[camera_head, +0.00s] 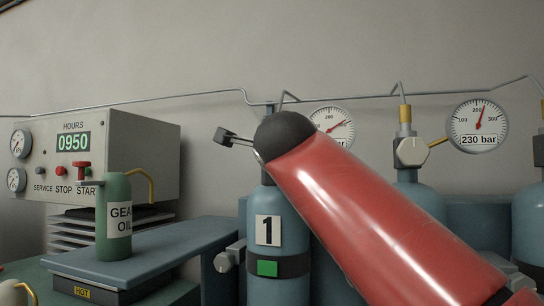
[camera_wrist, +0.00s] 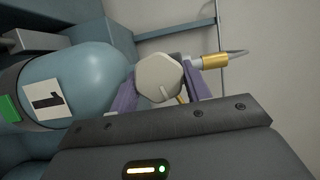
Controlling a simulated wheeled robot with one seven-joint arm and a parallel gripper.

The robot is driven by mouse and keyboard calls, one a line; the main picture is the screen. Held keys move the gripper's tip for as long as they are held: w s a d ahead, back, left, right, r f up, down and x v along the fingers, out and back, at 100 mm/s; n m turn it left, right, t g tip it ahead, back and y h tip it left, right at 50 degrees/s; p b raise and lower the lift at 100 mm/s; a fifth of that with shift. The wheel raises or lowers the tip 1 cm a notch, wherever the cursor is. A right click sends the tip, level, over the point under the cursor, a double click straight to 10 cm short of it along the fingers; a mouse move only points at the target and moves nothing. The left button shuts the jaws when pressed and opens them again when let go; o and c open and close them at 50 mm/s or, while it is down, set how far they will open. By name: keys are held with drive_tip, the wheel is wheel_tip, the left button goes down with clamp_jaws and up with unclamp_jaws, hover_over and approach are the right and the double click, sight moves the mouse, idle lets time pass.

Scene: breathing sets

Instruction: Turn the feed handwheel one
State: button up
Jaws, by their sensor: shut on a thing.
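The feed handwheel (camera_wrist: 158,76) is a cream, many-sided knob with a pale pointer mark, at the top of blue cylinder one (camera_wrist: 88,68) in the wrist view. My gripper (camera_wrist: 161,86) has its two purple fingers on opposite sides of the knob and is shut on it. Cylinder one also shows in the head view (camera_head: 288,217), with a "1" label and a green square. There my red arm and its dark rounded end cover the handwheel and the gripper. A brass fitting (camera_wrist: 215,61) sits beside the knob.
A gauge (camera_head: 333,124) stands behind my arm, partly covered. Another cylinder's handwheel (camera_head: 411,152) and a gauge reading 230 bar (camera_head: 478,125) are to the right. A control panel showing 0950 (camera_head: 110,150) and a green gear oil bottle (camera_head: 117,243) are at left.

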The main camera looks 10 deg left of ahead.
drive_tip(key=n+g, duration=0.1)
drive_tip(key=n, duration=0.1)
drive_tip(key=n+h, duration=0.1)
drive_tip(key=n, duration=0.1)
drive_tip(key=shift+a+g, duration=0.1)
drive_tip(key=shift+g, duration=0.3)
drive_tip(key=shift+n, duration=0.6)
drive_tip(key=o, duration=0.9)
drive_tip(key=shift+o, duration=0.3)
drive_tip(key=shift+r, duration=0.1)
drive_tip(key=b+v, duration=0.1)
drive_tip(key=v, duration=0.6)
drive_tip(key=shift+s, duration=0.4)
drive_tip(key=shift+r+h, duration=0.15)
drive_tip(key=shift+h, duration=0.15)
